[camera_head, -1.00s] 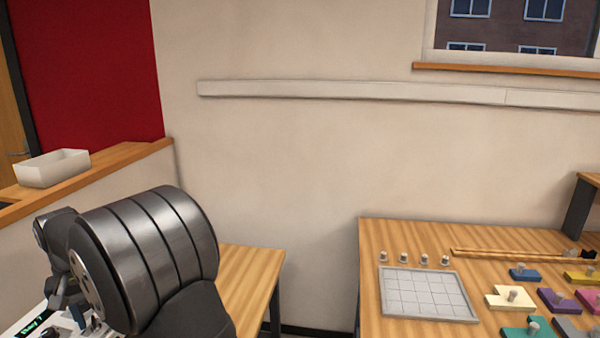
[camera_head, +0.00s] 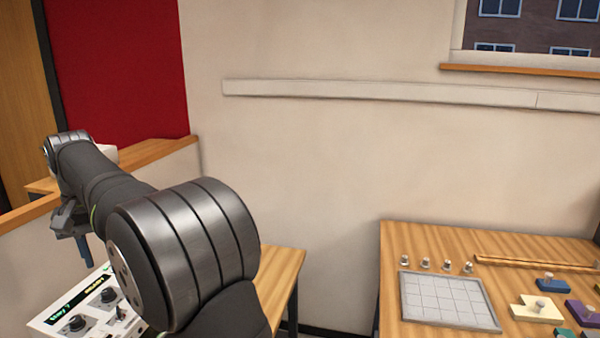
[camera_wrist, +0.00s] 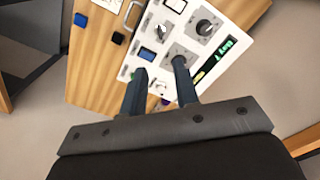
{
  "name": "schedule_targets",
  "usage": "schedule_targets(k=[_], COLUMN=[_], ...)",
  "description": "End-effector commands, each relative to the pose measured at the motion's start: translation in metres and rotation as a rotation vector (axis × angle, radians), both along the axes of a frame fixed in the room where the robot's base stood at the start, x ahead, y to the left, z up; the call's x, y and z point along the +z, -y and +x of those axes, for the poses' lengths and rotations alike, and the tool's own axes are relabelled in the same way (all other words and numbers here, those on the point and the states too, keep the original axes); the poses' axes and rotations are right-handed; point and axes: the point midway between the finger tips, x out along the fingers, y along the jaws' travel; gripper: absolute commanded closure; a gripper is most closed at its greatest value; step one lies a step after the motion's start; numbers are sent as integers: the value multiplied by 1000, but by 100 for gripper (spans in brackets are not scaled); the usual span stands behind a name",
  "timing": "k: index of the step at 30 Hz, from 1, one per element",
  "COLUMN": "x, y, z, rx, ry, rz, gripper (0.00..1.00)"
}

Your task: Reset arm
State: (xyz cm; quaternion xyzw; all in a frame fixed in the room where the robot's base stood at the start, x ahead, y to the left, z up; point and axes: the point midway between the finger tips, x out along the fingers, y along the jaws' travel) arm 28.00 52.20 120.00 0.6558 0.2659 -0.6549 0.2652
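My gripper (camera_wrist: 160,83) shows in the wrist view with its two dark blue fingers apart and nothing between them. It is above a white control panel (camera_wrist: 225,68) with knobs, buttons and a green-lit display. In the head view my gripper (camera_head: 84,245) is at the left, over the back edge of the same panel (camera_head: 50,325). The panel's display and two knobs show there, and my arm hides part of it. I cannot tell from the wrist view how high the fingers are above the panel.
The panel stands on a wooden table (camera_head: 280,272). Another table (camera_head: 440,240) at the right holds a grid board (camera_head: 448,300), several pegs and coloured pieces. A low wall (camera_head: 160,170) with a wooden top is behind my arm.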

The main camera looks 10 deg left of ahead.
Motion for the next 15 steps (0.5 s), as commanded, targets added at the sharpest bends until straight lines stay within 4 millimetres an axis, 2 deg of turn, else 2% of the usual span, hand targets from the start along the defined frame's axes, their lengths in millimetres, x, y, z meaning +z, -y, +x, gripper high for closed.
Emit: schedule_targets(k=[7,15], x=[40,-10], y=[0,1], z=[0,0], rx=[0,0], ry=[1,-2], rz=[2,-4], gripper=[72,72])
